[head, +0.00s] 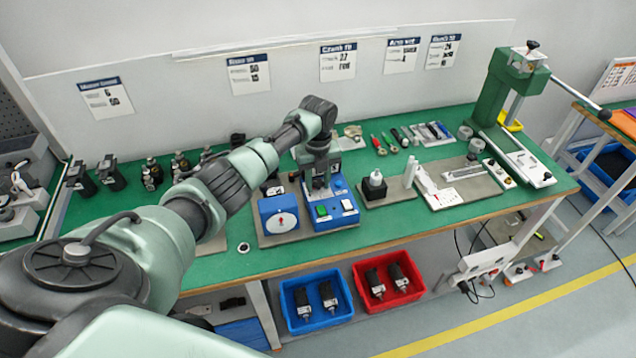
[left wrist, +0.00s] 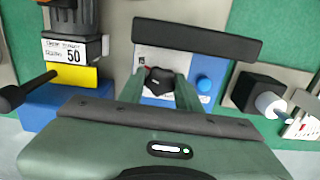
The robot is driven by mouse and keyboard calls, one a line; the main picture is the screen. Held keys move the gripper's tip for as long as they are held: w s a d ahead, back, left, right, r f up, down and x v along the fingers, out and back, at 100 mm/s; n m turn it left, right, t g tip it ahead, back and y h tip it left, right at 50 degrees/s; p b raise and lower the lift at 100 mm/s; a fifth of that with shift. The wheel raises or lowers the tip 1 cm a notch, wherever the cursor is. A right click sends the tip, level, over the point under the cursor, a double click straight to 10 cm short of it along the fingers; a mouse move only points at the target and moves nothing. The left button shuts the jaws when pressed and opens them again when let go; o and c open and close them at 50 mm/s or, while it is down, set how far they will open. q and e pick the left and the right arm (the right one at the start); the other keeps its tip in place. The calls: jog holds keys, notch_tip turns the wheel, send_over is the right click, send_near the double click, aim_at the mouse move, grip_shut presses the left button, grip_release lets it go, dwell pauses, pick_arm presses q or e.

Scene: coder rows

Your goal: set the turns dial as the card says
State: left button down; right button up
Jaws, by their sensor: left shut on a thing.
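My left gripper (head: 318,182) comes down over the blue winder unit (head: 348,217). In the left wrist view, the black knob (left wrist: 159,82) with a small red mark sits between its fingers, and they are shut on it. The mark lies toward the knob's upper left; the scale around it is mostly hidden. A card (left wrist: 72,52) left of the knob shows a large 50; its smaller print is unreadable. In the head view, a white dial face (head: 281,222) with a red pointer is on the blue box left of the winder unit. My right gripper is not in view.
A green button (head: 321,210) sits on the winder unit's front. A black block (head: 373,187) with a bottle stands to the right. Several cards hang on the back wall, one at the centre (head: 338,62).

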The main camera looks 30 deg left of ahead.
aim_at(318, 182)
pick_arm(q)
jog(key=shift+m, duration=0.6)
jog(key=c, duration=1.3)
grip_release()
notch_tip(318, 182, up, 8)
jog(key=shift+f+b, duration=0.1)
jog(key=shift+b, duration=0.65)
